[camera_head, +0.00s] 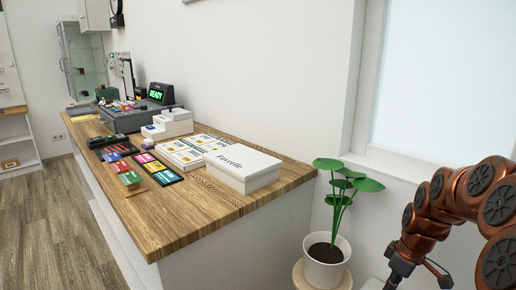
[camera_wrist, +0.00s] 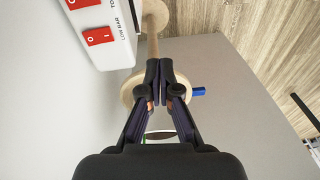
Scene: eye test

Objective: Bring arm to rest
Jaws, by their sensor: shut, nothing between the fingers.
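My arm (camera_head: 450,215), copper and black, is at the right edge of the head view, beside the potted plant and in front of the window. Its lower end drops to the bottom edge, and the fingertips are not visible there. In the wrist view my gripper (camera_wrist: 163,68) has its two dark fingers together at the tips, with nothing between them. Behind the fingertips is a round light-wood disc (camera_wrist: 130,92), partly hidden by them. I cannot tell whether the fingers touch it.
A wooden counter (camera_head: 150,225) holds a white box (camera_head: 243,166), cards and a register with a green display (camera_head: 157,95). A potted plant (camera_head: 325,262) stands between counter and arm. The wrist view shows a white panel with red switches (camera_wrist: 99,36) and a blue piece (camera_wrist: 198,92).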

